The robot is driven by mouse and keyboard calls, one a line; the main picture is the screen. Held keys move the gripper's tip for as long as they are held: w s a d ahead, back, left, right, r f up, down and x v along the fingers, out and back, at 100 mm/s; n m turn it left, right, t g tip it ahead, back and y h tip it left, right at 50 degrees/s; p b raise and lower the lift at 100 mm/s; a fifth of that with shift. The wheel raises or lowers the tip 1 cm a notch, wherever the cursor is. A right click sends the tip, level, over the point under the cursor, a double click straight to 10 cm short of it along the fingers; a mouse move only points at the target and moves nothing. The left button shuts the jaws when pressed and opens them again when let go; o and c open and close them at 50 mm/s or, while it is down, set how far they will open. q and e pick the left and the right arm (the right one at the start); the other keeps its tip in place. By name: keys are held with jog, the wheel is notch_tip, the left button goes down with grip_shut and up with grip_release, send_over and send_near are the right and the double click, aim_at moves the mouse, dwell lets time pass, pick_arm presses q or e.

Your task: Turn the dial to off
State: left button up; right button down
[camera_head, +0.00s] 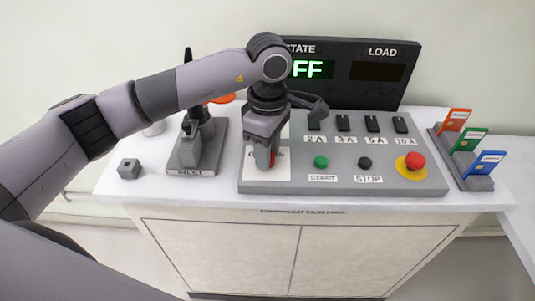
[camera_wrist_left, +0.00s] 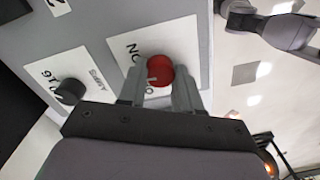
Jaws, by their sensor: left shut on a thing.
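The red dial (camera_wrist_left: 160,70) with a white mark sits on a white plate (camera_wrist_left: 125,48) lettered ON and, partly hidden, a second word starting with O. My left gripper (camera_head: 268,158) points down at the left part of the grey control panel (camera_head: 345,180). In the left wrist view its two fingers (camera_wrist_left: 160,90) are shut on the dial, one on each side. I cannot tell exactly which word the mark points at. The STATE display (camera_head: 307,69) shows green letters FF, with its left end hidden by my arm. My right gripper is not in view.
The panel has several black switches (camera_head: 372,124), a green START button (camera_head: 321,162), a black STOP button (camera_head: 365,163) and a red emergency button (camera_head: 415,161). Coloured tags (camera_head: 468,139) stand right.

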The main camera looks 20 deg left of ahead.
pick_arm(q)
jog(key=n+b, duration=0.1)
jog(key=n, duration=0.2)
jog(key=shift+n, duration=0.3)
jog(key=shift+n+b, duration=0.45)
jog(key=shift+n, duration=0.55)
jog(key=n, duration=0.2)
jog(key=shift+n+b, duration=0.4)
jog(key=shift+n, duration=0.8)
jog(key=o, duration=1)
jog(key=shift+o, duration=0.2)
jog(key=shift+w+a+r, duration=0.1)
jog(key=shift+r, duration=3.55)
